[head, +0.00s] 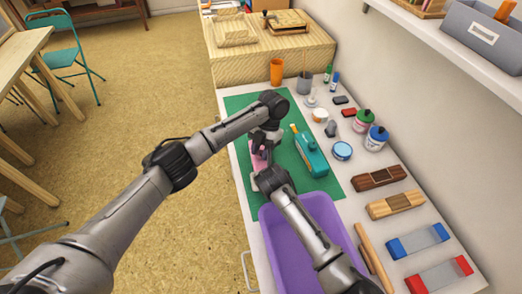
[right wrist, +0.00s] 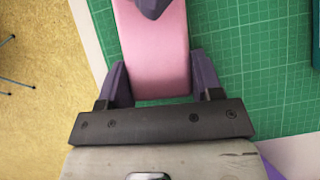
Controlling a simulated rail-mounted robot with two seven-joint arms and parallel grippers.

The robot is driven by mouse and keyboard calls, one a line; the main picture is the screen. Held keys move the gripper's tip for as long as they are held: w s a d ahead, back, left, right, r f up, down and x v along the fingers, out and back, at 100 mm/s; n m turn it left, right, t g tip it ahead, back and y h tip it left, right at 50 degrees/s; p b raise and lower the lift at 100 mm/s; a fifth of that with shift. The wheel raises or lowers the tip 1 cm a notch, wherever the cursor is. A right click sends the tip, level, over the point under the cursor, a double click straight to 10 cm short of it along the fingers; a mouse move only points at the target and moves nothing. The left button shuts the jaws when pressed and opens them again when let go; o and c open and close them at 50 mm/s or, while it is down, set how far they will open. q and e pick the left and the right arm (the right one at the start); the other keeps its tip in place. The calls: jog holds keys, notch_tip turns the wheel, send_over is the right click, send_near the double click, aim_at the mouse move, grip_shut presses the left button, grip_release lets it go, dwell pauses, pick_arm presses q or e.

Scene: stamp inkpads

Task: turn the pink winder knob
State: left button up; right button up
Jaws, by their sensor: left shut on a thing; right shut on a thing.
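The pink winder (head: 257,162) is on the green cutting mat, mostly covered by my grippers. In the right wrist view its smooth pink body (right wrist: 158,45) fills the space between the fingers. My right gripper (right wrist: 158,72) is shut on this body from the near end. My left gripper (head: 260,146) is at the far end of the winder, pointing down, shut on its knob. The knob itself is hidden by the left gripper. A dark purple tip (right wrist: 153,8) shows over the pink body at the top of the right wrist view.
A teal winder (head: 312,155) lies on the mat (head: 308,187) just right of my grippers. A purple tray (head: 268,235) is in front, under my right arm. Jars, an orange cup (head: 277,72) and stamp blocks line the right and back.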

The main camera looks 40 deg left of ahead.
dwell(0.5)
pick_arm(q)
jog(key=o, duration=0.9)
jog(key=shift+o, duration=0.2)
jog(key=v, duration=1.2)
